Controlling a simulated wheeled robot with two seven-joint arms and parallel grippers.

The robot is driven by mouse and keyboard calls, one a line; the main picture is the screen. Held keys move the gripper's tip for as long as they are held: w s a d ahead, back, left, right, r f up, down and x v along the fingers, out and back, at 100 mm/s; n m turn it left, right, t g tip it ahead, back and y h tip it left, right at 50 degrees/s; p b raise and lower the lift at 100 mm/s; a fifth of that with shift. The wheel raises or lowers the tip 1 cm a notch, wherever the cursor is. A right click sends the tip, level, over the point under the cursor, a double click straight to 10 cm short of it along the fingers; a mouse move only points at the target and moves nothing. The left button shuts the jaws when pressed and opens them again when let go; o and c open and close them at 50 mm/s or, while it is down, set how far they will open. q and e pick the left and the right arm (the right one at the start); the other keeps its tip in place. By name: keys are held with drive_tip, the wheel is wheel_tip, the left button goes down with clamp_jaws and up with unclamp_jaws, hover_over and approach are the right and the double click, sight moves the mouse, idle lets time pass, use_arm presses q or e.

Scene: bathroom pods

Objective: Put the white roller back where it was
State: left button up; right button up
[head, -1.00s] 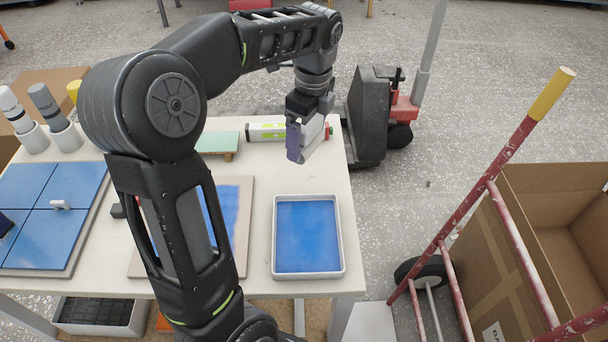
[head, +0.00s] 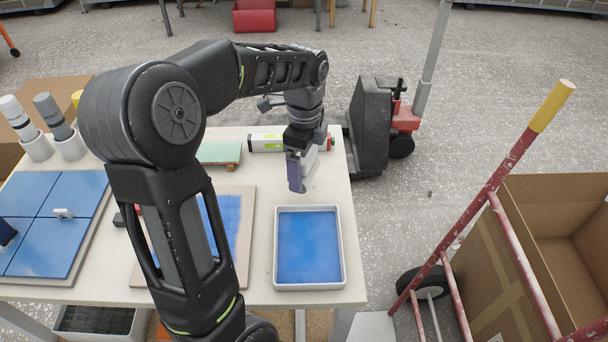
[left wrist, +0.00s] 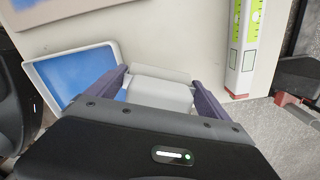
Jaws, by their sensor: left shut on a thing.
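My left gripper (head: 300,176) points down over the right part of the white table, just behind a tray. Its purple fingers are shut on a pale white piece, taken as the white roller (head: 311,164); between the fingers in the left wrist view it is a rounded white block (left wrist: 160,92) with a flat pale part beyond. Its full shape is hidden by the fingers and wrist. The white-rimmed tray (head: 342,250) has a blue inside and also shows in the left wrist view (left wrist: 35,72). I cannot tell whether the roller touches the table.
A long white box with green labels (head: 265,142) lies behind the gripper. A green-topped board (head: 218,152), blue tiles (head: 75,195) with a small white piece (head: 63,213), and two capped bottles (head: 48,108) are leftward. A red hand truck (head: 480,210) stands right of the table.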

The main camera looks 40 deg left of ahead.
use_arm(q)
drive_tip(key=shift+f, duration=1.85)
drive_tip(key=shift+f, duration=0.15)
drive_tip(key=o, duration=1.2)
wheel_tip(320, 180, up, 12)
drive_tip(key=shift+d+r, duration=0.1)
drive_tip(key=shift+r, duration=0.1)
drive_tip(key=shift+f, duration=0.1)
